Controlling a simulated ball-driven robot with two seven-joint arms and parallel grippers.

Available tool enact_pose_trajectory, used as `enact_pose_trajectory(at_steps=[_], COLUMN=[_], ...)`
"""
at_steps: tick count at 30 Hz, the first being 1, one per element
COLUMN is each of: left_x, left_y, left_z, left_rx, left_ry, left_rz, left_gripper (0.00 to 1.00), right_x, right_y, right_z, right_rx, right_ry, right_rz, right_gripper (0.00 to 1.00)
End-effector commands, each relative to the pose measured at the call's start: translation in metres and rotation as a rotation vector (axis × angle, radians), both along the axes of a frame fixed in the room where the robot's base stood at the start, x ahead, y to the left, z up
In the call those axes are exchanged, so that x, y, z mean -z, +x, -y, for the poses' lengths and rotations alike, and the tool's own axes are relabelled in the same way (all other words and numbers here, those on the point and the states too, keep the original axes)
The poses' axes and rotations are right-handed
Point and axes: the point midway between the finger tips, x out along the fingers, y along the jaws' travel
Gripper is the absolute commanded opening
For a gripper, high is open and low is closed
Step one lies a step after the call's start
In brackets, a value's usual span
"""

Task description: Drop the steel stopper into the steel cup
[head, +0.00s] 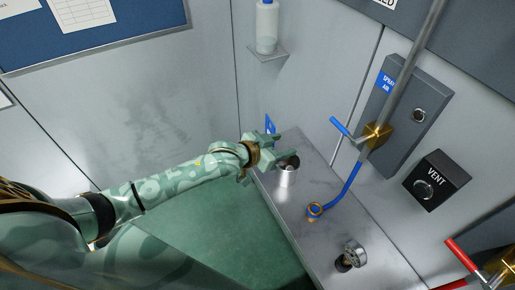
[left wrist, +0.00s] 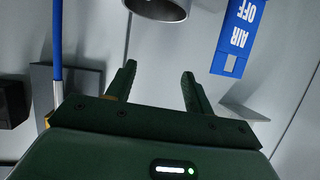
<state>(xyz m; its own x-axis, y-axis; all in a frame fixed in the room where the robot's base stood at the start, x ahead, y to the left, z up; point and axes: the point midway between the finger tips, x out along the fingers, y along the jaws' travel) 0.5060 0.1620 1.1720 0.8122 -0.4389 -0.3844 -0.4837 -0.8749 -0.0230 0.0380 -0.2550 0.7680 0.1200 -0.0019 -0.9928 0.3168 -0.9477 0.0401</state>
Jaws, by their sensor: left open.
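A steel cup (head: 285,177) stands upright on the far end of the grey bench, its dark mouth partly hidden by my left gripper. My left gripper (head: 285,147) is open just above and behind the cup's rim, with nothing visible between the fingers. In the left wrist view, the open fingers (left wrist: 158,72) are apart and empty, and a round steel rim (left wrist: 158,9), probably the cup's, is cut off at the top edge. A round steel piece on a dark base (head: 352,255) sits at the near end of the bench; I cannot tell whether it is the stopper. My right gripper is out of view.
The grey bench (head: 318,187) runs along the wall. A blue AIR OFF tag (left wrist: 239,25) is close by. A white bottle (head: 267,27) stands on a wall shelf.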

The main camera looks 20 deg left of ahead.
Motion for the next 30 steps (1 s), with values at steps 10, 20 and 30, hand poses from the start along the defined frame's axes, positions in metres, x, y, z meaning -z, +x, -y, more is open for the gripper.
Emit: enact_pose_trajectory(at_steps=[10, 20, 30], left_x=[-0.034, -0.046, -0.046], left_y=[-0.075, -0.098, -0.097], left_z=[-0.040, -0.053, -0.053], left_rx=[0.002, 0.001, 0.001], left_ry=[0.003, 0.000, 0.000], left_rz=[-0.002, 0.000, 0.000], left_gripper=[0.52, 0.52, 0.52], right_x=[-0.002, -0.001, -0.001], right_y=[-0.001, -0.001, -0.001], right_z=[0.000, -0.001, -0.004], right_rx=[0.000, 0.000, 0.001], right_ry=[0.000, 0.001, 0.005], right_rz=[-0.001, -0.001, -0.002], right_gripper=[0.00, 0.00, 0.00])
